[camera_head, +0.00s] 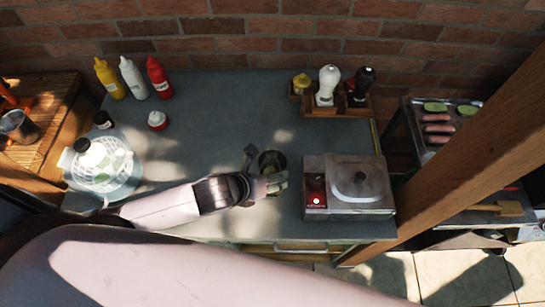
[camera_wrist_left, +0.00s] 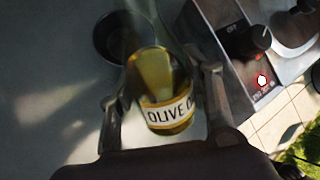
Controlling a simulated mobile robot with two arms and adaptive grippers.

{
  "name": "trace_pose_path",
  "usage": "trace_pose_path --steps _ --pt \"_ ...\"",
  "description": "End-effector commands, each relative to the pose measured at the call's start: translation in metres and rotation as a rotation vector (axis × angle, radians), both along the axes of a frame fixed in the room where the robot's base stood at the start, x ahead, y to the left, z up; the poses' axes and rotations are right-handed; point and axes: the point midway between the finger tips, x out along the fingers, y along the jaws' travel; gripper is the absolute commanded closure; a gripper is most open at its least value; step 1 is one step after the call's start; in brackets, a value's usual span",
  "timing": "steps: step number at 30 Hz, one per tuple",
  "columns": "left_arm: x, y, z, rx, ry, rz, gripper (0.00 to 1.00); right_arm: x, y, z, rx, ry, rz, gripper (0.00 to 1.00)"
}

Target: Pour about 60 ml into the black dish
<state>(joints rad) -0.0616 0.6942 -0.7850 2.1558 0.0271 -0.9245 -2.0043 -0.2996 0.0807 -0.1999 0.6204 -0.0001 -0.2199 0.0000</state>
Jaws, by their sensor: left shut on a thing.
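The olive oil bottle (camera_wrist_left: 166,112), clear glass with golden oil and a white "OLIVE" label, is between the fingers of my left gripper (camera_wrist_left: 165,78) in the left wrist view. My left gripper (camera_head: 262,182) is shut on it; in the head view the gripper and arm hide most of the bottle. The black dish (camera_wrist_left: 114,38) is a dark round bowl left of the bottle's neck in the wrist view. In the head view the dish (camera_head: 268,158) sits just beyond the gripper. I cannot tell the bottle's exact tilt or whether oil is flowing. My right gripper is not in view.
A metal appliance (camera_head: 360,200) with a red-lit switch stands right of the gripper. A wooden condiment rack (camera_head: 318,108) is behind. A wooden post (camera_head: 475,135) rises at right.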

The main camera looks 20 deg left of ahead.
Motion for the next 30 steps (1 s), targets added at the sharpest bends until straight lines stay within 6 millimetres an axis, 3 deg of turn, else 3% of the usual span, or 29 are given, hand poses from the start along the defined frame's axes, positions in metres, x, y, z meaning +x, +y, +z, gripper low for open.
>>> trace_pose_path --steps 12,30 --pt "-0.0033 -0.0012 -0.0028 -0.049 0.215 0.001 0.91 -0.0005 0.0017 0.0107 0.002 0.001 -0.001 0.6" --pt "-0.0037 -0.0013 -0.005 -0.073 0.321 -0.001 0.91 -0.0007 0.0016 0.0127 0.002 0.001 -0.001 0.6"
